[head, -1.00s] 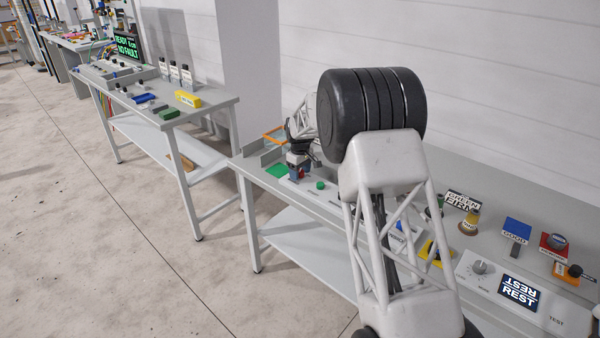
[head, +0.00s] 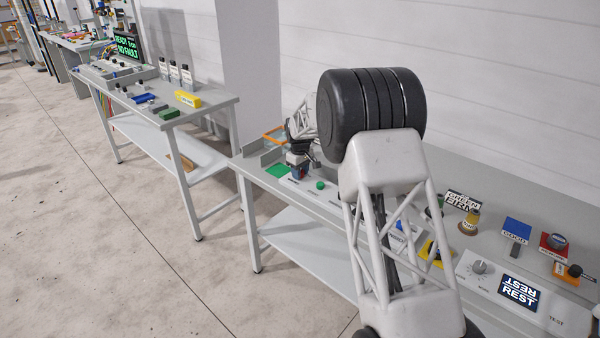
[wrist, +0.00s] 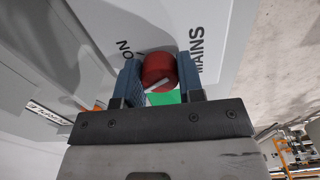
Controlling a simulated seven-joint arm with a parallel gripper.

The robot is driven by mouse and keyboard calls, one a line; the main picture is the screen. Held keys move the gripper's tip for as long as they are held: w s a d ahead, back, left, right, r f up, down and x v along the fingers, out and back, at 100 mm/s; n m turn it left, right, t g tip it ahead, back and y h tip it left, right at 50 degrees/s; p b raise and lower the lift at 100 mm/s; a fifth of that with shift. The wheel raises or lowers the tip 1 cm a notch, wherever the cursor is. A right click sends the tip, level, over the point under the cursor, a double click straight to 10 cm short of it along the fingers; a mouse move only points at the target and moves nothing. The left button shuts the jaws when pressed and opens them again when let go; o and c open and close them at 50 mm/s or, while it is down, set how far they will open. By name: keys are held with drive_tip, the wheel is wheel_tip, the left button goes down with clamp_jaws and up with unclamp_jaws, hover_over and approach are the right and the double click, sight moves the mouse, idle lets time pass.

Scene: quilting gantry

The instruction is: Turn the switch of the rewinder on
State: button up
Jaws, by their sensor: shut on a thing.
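A red round knob (wrist: 158,72) with a white pointer line sits on a pale panel (wrist: 222,25) lettered "ON" and "MAINS". My gripper (wrist: 160,77) is shut on this knob, with one blue-grey finger on each side of it. The pointer line runs toward the lower left in the wrist view, and the "ON" lettering is at the upper left of the knob. In the head view my gripper (head: 299,172) is down at the left end of the near bench, and the knob is mostly hidden there.
A green button (head: 320,185) is close to the right of my gripper, and a green pad (head: 278,171) is to its left. Another bench (head: 215,103) stands beyond a gap.

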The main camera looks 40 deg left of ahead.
drive_tip(key=m, duration=0.5)
drive_tip(key=shift+m, duration=0.4)
drive_tip(key=m, duration=0.5)
drive_tip(key=shift+m, duration=0.4)
drive_tip(key=o, duration=0.9)
drive_tip(key=shift+r, duration=0.1)
drive_tip(key=shift+r, duration=3.85)
